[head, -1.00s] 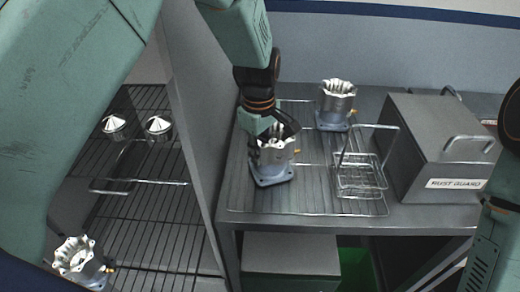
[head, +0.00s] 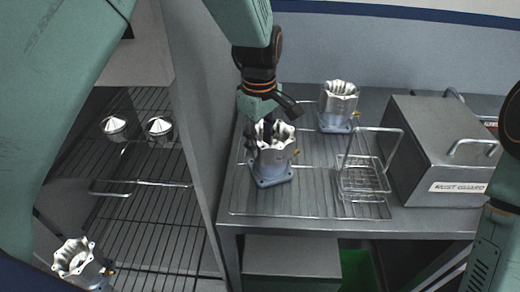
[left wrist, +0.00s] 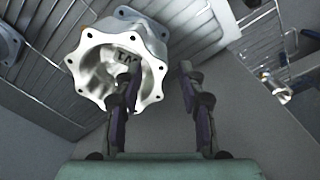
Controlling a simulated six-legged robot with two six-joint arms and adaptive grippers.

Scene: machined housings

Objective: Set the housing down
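The housing (head: 273,165), a silvery scalloped cup on a blue-grey square base with a brass fitting, stands upright on the wire rack (head: 310,208) on the bench. Whether that finger touches the rim I cannot tell. My right gripper is out of view.
A second housing (head: 338,105) stands at the rack's back right. A wire basket (head: 364,178) and a grey box labelled RUST GUARD (head: 436,150) are to the right. Left of a grey partition (head: 190,120), a shelf rack holds two conical parts (head: 158,128) and another housing (head: 80,262).

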